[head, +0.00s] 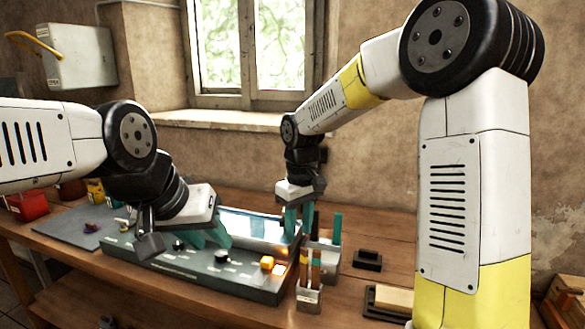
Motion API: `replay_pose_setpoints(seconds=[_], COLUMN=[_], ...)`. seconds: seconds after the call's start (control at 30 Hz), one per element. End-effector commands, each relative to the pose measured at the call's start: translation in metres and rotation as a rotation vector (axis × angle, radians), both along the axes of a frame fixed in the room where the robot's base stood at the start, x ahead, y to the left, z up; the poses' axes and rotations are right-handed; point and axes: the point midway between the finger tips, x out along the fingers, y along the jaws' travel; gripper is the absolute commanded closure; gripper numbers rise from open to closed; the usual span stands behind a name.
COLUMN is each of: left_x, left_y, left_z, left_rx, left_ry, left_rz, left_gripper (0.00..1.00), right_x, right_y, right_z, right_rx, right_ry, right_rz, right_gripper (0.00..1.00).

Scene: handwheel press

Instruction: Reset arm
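My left gripper (208,236) reaches in from the left and points down over the dark green control panel (215,270). Its teal fingers are close to the panel's knobs; I cannot tell whether they touch it, and their gap is hidden by the viewing angle. My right gripper (298,218) hangs pointing down at the panel's right end, beside the grey holder with upright tools. Its two teal fingers show a narrow gap with nothing visible between them.
A black block (367,259) and a tan block in a dark tray (393,300) lie further right. A red container (28,205) and grey mat (75,226) are left.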

Motion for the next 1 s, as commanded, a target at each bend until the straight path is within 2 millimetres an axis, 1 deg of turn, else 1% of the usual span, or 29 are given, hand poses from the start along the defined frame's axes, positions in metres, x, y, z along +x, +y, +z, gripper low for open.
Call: replay_pose_setpoints(seconds=[0.17,0.37,0.47,0.6,0.7,0.8,0.9,1.0], left_x=[0.000,0.000,0.000,0.000,0.000,0.000,0.000,0.000], left_y=[0.000,0.000,0.000,0.000,0.000,0.000,0.000,0.000], left_z=[0.000,0.000,0.000,0.000,0.000,0.000,0.000,0.000], left_rx=[0.000,0.000,0.000,0.000,0.000,0.000,0.000,0.000], left_ry=[-0.001,-0.001,-0.001,0.000,-0.001,0.000,-0.001,-0.001], left_rz=[0.000,0.000,0.000,0.000,0.000,0.000,0.000,0.000], left_gripper=[0.64,0.64,0.64,0.64,0.64,0.64,0.64,0.64], right_x=[-0.012,-0.036,-0.056,-0.095,-0.124,-0.149,-0.168,-0.179], right_y=[-0.016,-0.041,-0.059,-0.087,-0.103,-0.114,-0.121,-0.125], right_z=[0.019,0.047,0.065,0.086,0.095,0.099,0.099,0.098], right_rx=[0.021,0.061,0.094,0.161,0.215,0.267,0.309,0.338], right_ry=[-0.038,-0.103,-0.151,-0.234,-0.293,-0.345,-0.384,-0.408], right_rz=[-0.053,-0.143,-0.211,-0.334,-0.420,-0.494,-0.551,-0.587], right_gripper=[0.65,0.65,0.65,0.65,0.65,0.65,0.65,0.65])
